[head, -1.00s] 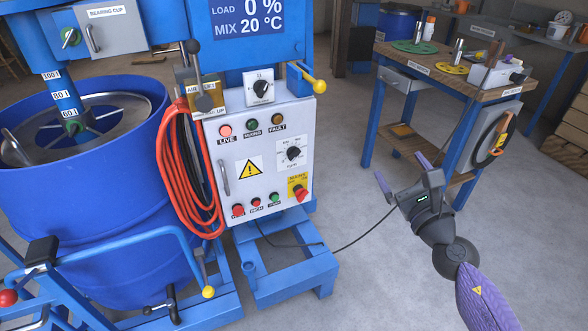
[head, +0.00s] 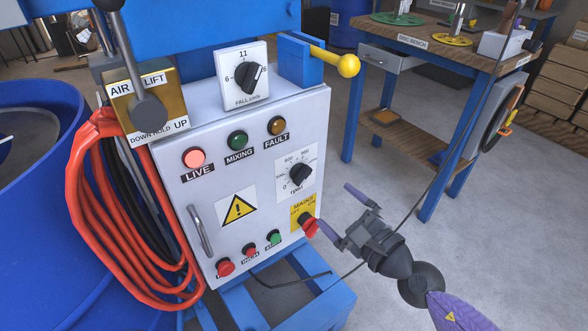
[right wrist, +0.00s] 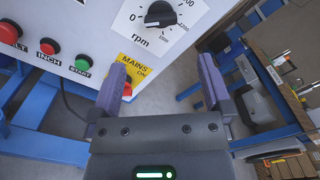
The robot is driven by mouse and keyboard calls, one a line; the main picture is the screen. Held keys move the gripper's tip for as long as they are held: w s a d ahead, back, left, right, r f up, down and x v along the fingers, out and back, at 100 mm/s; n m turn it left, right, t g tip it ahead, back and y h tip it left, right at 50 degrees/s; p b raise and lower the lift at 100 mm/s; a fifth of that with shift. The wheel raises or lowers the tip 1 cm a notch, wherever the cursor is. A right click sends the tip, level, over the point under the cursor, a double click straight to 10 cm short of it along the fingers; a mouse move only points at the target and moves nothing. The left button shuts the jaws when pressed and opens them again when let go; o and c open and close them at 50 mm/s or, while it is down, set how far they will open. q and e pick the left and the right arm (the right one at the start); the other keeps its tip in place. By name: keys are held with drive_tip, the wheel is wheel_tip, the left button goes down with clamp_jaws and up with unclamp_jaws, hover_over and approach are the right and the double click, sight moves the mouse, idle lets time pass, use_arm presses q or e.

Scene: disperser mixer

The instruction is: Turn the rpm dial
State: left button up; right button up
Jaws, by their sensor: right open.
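The rpm dial (head: 300,174) is a black knob on a white scale plate at the right side of the grey control panel (head: 182,178). It also shows at the top of the right wrist view (right wrist: 160,14), with 0 at its left. My right gripper (head: 335,208) is open and empty, just right of the panel and lower than the dial. In the right wrist view its two purple fingers (right wrist: 161,65) point towards the panel's right edge, apart from the dial. The left gripper is out of view.
The red mains switch (head: 308,226) is close to my right gripper's fingers. A yellow-tipped lever (head: 347,66) sticks out above the panel. Orange cable (head: 95,215) hangs left of it. The disc bench (head: 420,52) stands behind at right, with clear floor before it.

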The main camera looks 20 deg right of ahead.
sight(306, 179)
drive_tip(key=x, duration=0.8)
drive_tip(key=shift+w, duration=0.1)
drive_tip(key=shift+w+a, duration=0.2)
drive_tip(key=shift+w, duration=0.1)
drive_tip(key=shift+c, duration=1.2)
drive_tip(key=c, duration=0.7)
drive_tip(key=shift+c, duration=1.7)
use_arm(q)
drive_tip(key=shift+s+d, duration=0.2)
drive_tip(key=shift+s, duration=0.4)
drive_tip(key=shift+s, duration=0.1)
use_arm(e)
drive_tip(key=shift+m, duration=0.3)
